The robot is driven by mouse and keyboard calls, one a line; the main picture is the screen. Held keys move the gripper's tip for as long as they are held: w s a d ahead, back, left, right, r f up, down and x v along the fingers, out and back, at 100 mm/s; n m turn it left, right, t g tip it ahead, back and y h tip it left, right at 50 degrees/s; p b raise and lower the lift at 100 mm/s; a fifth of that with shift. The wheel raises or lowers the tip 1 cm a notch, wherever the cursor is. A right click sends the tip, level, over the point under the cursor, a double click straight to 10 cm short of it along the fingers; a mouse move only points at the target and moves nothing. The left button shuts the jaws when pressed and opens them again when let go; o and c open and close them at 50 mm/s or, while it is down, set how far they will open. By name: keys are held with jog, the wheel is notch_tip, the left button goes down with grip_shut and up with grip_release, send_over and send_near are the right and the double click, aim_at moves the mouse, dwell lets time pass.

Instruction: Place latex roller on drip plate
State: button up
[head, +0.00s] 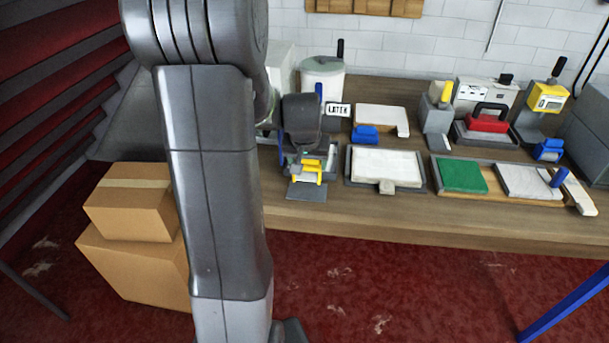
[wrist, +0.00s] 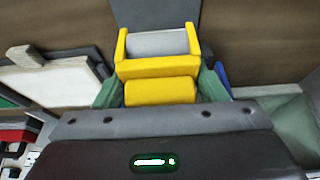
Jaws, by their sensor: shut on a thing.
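The latex roller has a yellow frame and a pale grey roller; it shows in the head view (head: 307,175) and the wrist view (wrist: 158,45). My gripper (wrist: 160,90) is shut on its yellow body, with a greenish finger on each side. In the head view my gripper (head: 307,158) is at the left part of the bench, pointing down. A flat dark grey plate, seemingly the drip plate, lies at the bench's front edge (head: 306,191) and shows past the roller in the wrist view (wrist: 155,12). The roller overlaps it in view; I cannot tell whether they touch.
A pail labelled LATEX (head: 322,78) stands behind my gripper. A tray with a white pad (head: 387,167) is just right of the plate. Further right are a green pad (head: 460,175) and a red-handled tool (head: 487,122). Cardboard boxes (head: 135,200) stand left of the bench.

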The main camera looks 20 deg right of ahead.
aim_at(308, 173)
jog(key=shift+f, duration=1.95)
jog(key=shift+f, duration=0.15)
jog(key=o, duration=0.9)
jog(key=shift+s+a+r, duration=0.1)
jog(key=shift+s+r, duration=0.05)
jog(key=shift+r, duration=0.5)
jog(key=v, duration=1.1)
